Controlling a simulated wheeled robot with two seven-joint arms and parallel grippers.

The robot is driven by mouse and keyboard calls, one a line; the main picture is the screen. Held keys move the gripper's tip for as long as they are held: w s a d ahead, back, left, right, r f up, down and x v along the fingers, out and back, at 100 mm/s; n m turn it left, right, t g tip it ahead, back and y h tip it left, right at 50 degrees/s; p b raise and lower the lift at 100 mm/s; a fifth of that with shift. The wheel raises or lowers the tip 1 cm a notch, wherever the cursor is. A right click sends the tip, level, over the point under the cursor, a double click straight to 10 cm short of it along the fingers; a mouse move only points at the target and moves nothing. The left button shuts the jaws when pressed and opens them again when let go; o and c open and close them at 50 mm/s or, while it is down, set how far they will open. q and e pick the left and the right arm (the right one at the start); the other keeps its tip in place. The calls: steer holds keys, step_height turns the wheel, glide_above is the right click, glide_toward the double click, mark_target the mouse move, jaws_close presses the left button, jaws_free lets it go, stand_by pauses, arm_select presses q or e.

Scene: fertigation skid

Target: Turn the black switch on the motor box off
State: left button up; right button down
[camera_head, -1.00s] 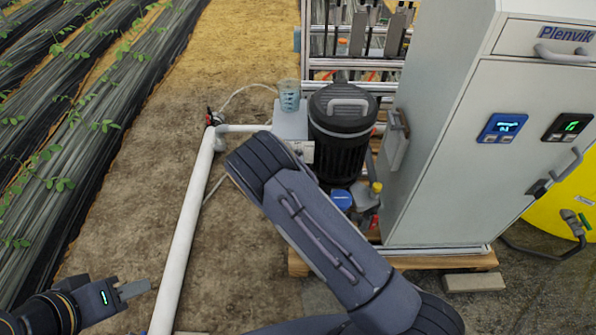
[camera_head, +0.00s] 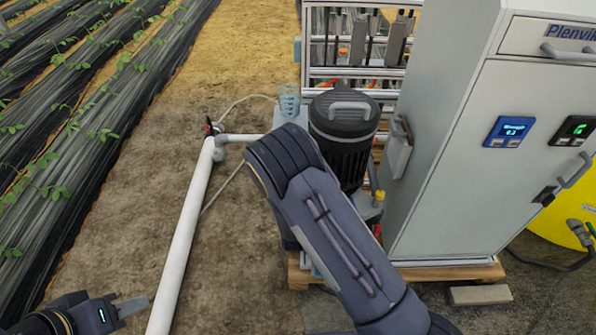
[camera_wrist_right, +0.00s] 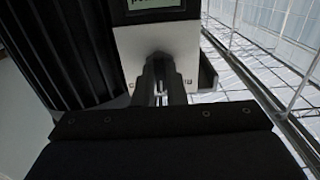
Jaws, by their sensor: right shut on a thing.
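In the head view the black motor (camera_head: 343,125) stands behind my right arm, which hides my right gripper. My left gripper (camera_head: 132,307) is at the lower left, away from the motor; its finger gap cannot be made out.
A grey cabinet (camera_head: 450,150) stands close on the right of the motor. A white pipe (camera_head: 185,235) runs along the ground on the left. Bare soil lies between the pipe and planted rows.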

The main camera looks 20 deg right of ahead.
steer(key=c, duration=1.5)
jaws_free()
steer(key=v, duration=0.8)
steer(key=shift+w, duration=0.1)
